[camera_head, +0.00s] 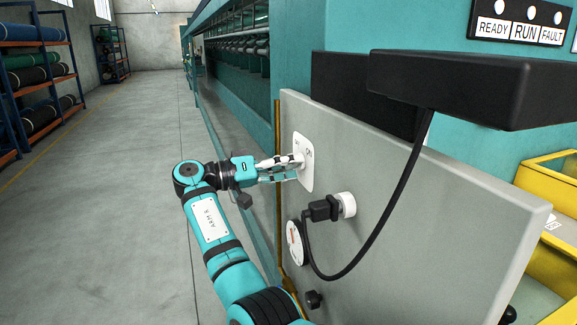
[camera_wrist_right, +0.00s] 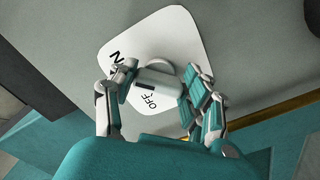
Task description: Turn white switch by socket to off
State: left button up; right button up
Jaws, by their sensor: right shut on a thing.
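The white switch has a square, round-cornered plate (camera_head: 308,172) on the grey panel, left of the socket. In the right wrist view its plate (camera_wrist_right: 165,38) carries black lettering: "OFF" reads clearly, and the other label is partly covered, with an "N" showing. A white knob (camera_wrist_right: 158,92) with a dark mark stands out from the plate. My right gripper (camera_head: 295,163) is shut on this knob; its fingers lie on both sides of it in the right wrist view (camera_wrist_right: 160,80). Which label the mark points at is unclear. My left gripper is out of view.
A black plug (camera_head: 323,210) sits in the white socket (camera_head: 346,204); its cable hangs in a loop and rises to a black box (camera_head: 470,85) overhanging the panel (camera_head: 400,235). Yellow bins (camera_head: 552,190) stand at right. The floor at left is clear.

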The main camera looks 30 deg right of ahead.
jog(key=shift+r+n+p, duration=0.1)
jog(key=shift+n+p, duration=0.2)
jog(key=shift+p, duration=0.1)
jog(key=n+p, duration=0.2)
jog(key=shift+r+n+p, duration=0.2)
jog(key=shift+n+p, duration=0.1)
jog(key=shift+n, duration=0.1)
jog(key=n+p, duration=0.7)
jog(key=p, duration=0.1)
jog(key=n+p, duration=0.4)
jog(key=shift+r+n, duration=0.3)
jog(key=shift+f+n+p, duration=0.15)
jog(key=shift+n+p, duration=1.05)
jog(key=shift+n, duration=0.2)
jog(key=shift+f, duration=0.1)
jog(key=o, duration=1.2)
jog(key=shift+c, duration=0.2)
